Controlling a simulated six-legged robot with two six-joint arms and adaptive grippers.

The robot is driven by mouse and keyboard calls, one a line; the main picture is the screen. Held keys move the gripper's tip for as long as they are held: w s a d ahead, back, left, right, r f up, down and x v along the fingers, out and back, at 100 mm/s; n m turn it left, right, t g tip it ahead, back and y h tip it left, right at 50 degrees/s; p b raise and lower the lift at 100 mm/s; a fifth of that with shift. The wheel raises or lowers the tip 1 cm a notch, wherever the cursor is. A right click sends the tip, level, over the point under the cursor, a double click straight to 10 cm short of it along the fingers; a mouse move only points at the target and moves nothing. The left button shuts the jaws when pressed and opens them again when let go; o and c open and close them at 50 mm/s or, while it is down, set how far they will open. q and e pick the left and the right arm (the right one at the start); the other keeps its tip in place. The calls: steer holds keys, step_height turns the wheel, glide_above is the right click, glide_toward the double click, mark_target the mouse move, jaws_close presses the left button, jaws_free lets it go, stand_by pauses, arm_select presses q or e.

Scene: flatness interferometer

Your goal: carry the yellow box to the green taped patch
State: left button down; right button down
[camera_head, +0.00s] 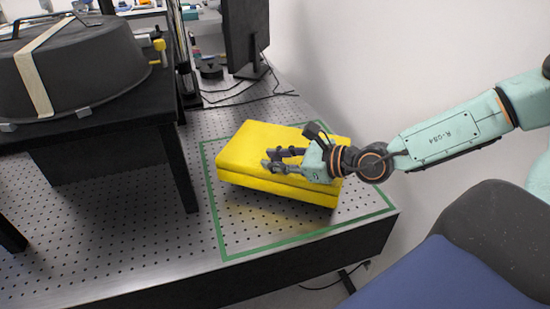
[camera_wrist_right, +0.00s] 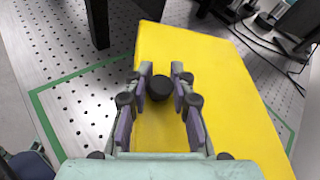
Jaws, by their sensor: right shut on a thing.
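The yellow box (camera_head: 250,150) shows over the green taped patch (camera_head: 290,241), turned at an angle to the tape lines. I cannot tell for sure whether its underside touches the table or hangs just above it. My right gripper (camera_head: 272,161) is at the box's top, its fingers closed in around a black knob (camera_wrist_right: 159,88) on the yellow face in the right wrist view. The box (camera_wrist_right: 225,90) fills much of that view, with green tape (camera_wrist_right: 50,125) to its left. The far tape line is partly hidden behind the box. My left gripper is not in view.
The perforated metal table (camera_head: 120,235) has free room left of the patch. A black stand (camera_head: 95,125) carries a large dark domed case (camera_head: 80,65). A monitor (camera_head: 245,35) and cables stand behind the patch. A blue and dark seat-like thing (camera_head: 450,265) is at front right.

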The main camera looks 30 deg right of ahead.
steer(key=f, duration=0.1)
steer(key=f+b, duration=0.1)
steer(key=w+f+b, duration=0.1)
steer(key=shift+w+a+f, duration=0.1)
steer(key=shift+a+f, duration=0.1)
steer(key=shift+a, duration=0.1)
steer(key=shift+s+d+r, duration=0.2)
steer(key=shift+s+r, duration=0.05)
steer(key=shift+s, duration=0.2)
steer(key=c, duration=1.6)
jaws_free()
steer(key=shift+f, duration=0.3)
steer(key=o, duration=0.3)
steer(key=shift+w+a, duration=0.15)
steer(key=shift+w, duration=0.05)
steer(key=shift+o, duration=0.8)
steer(key=shift+s+r, duration=0.1)
steer(key=shift+s, duration=0.1)
steer(key=shift+w, duration=0.1)
